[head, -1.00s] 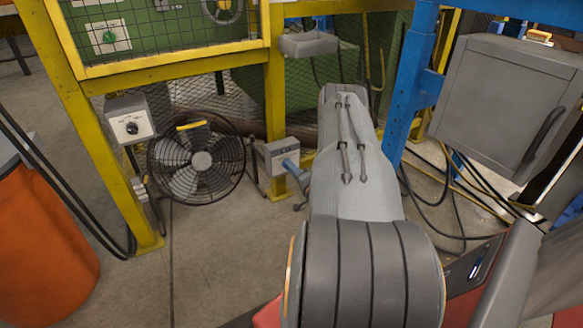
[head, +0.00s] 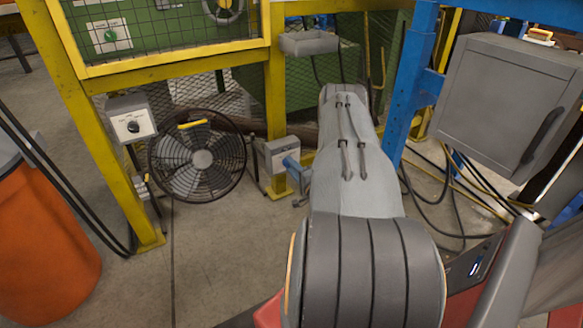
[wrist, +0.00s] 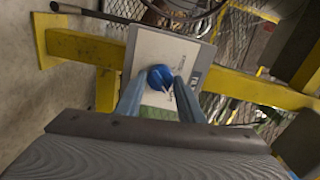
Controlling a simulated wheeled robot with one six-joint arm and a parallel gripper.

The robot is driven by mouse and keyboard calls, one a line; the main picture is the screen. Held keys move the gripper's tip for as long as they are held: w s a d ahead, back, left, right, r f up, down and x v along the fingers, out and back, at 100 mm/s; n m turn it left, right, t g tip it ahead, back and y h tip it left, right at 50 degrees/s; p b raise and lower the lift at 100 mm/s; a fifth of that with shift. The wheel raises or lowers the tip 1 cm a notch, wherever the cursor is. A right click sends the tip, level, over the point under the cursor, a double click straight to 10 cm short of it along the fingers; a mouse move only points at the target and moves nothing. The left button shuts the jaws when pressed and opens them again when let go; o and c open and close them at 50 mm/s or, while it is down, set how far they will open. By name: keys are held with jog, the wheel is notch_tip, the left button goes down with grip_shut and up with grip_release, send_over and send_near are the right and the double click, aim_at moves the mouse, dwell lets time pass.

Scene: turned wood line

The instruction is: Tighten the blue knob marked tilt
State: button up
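The blue knob (wrist: 160,77) sits on the pale face of a grey control box (wrist: 189,50) in the wrist view. Marks beside the knob are too small to read. My gripper (wrist: 158,85) has its two blue-grey fingers apart, with their tips on either side of the knob. I cannot tell whether they touch it. In the head view, the grey box (head: 280,150) is on a yellow post, and my blue fingers (head: 292,163) reach its right side. The knob itself is hidden there.
A black fan (head: 202,158) stands left of the box, beside another control box with a black dial (head: 133,127). A grey tray (head: 309,43) is above. A blue post (head: 411,85) and grey cabinet (head: 505,100) are right of my arm. Cables lie on the floor.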

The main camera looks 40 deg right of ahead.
jog(key=o, duration=0.3)
jog(key=shift+s, duration=0.15)
jog(key=p+v, duration=0.2)
jog(key=v, duration=0.5)
jog(key=shift+s, duration=0.3)
